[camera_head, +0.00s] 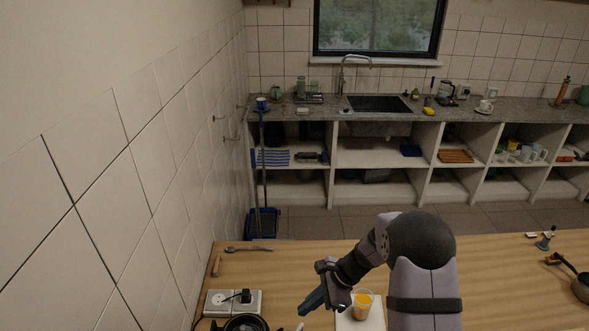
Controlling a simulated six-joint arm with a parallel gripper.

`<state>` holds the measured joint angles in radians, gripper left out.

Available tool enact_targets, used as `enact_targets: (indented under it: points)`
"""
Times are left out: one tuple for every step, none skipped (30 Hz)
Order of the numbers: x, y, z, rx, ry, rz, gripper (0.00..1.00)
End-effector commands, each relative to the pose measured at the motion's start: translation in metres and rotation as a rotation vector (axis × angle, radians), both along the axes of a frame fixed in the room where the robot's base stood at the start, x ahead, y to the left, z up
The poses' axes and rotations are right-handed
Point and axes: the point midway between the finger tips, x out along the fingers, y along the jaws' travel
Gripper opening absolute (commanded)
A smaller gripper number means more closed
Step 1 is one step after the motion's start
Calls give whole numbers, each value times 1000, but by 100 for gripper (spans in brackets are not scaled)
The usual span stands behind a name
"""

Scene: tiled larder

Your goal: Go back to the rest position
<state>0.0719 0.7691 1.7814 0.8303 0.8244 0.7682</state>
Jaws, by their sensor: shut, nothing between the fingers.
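My gripper (312,303) is at the lower middle of the view, over the wooden table (480,262). Its fingers are shut with nothing between them, and they point down and to the left. My arm reaches in from the bottom of the view and bends over toward the left. A clear cup with orange contents (362,304) stands just right of the gripper on a white board (372,322). The gripper looks apart from the cup, though the depth between them is hard to tell. My arm hides part of the table behind it.
A socket block with a black plug (233,302) and a dark round pan (245,323) are at the lower left, near the tiled wall (130,200). A spoon (248,249) lies behind them. The table right of my arm is mostly clear.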

Motion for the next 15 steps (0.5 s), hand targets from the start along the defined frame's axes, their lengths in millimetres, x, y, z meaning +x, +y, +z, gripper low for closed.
enact_targets:
  points:
    - [1,-1,0,-3,-28,40,0]
    - [1,-2,-1,-8,-49,73,0]
    - [-1,-5,-3,-22,-80,132,0]
    - [-3,-7,-5,-34,-103,183,0]
    - [-8,-11,-8,-49,-121,242,0]
    - [-19,-16,-15,-68,-134,326,0]
    - [-32,-20,-21,-80,-137,397,0]
    - [-44,-25,-27,-90,-138,463,0]
    - [-61,-30,-34,-101,-134,545,0]
    - [-74,-34,-38,-105,-129,603,0]
    - [-87,-38,-41,-108,-125,658,0]
    - [-103,-44,-43,-112,-121,737,0]
    - [-115,-49,-42,-114,-121,797,0]
    - [-127,-54,-41,-117,-121,858,0]
    - [-143,-61,-39,-122,-124,939,0]
